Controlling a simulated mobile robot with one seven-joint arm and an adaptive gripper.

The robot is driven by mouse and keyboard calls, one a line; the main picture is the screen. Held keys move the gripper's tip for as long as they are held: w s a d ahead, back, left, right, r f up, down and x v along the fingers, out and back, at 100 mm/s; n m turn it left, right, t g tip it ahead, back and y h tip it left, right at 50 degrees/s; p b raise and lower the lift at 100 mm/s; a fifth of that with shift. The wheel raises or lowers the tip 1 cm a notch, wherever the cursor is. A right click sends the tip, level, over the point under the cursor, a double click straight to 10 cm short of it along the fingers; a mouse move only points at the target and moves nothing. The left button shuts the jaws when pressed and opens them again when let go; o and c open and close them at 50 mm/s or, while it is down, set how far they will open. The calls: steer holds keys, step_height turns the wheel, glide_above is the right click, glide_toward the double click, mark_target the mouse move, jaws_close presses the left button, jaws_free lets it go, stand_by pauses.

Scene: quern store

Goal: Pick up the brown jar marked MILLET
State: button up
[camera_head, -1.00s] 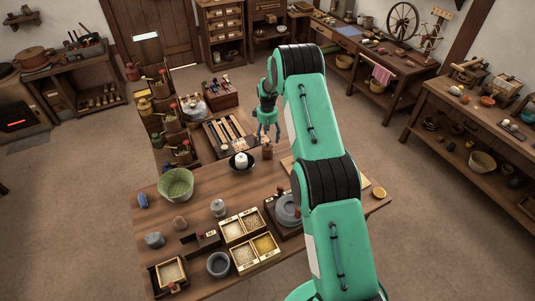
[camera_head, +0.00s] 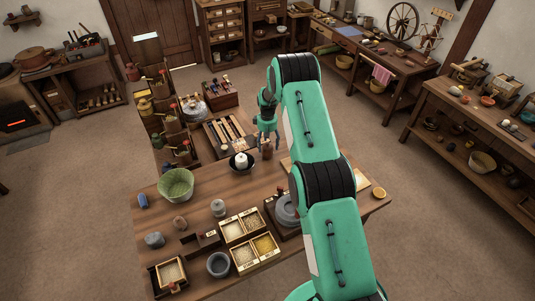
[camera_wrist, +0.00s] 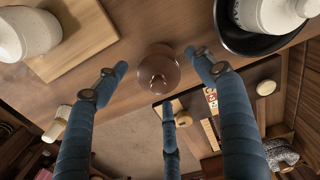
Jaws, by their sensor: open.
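The brown jar (camera_head: 267,149) stands near the far edge of the wooden table in the head view. In the wrist view the jar (camera_wrist: 158,70) shows with its round knobbed top, and no marking on it can be read. My gripper (camera_head: 267,137) is open just above and around the jar's upper part in the head view. In the wrist view my gripper (camera_wrist: 158,66) has its blue fingers spread, with the jar between the two larger fingertips. Gaps show on both sides of the jar.
A black dish (camera_head: 243,168) holding a white pot stands close left of the jar. In the wrist view, another white pot (camera_wrist: 25,35) stands on a wooden board (camera_wrist: 85,45) on the other side. A tool tray (camera_head: 230,135) lies beyond the jar.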

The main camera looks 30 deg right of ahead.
steer(key=shift+f, duration=0.5)
steer(key=shift+c, duration=0.5)
jaws_close()
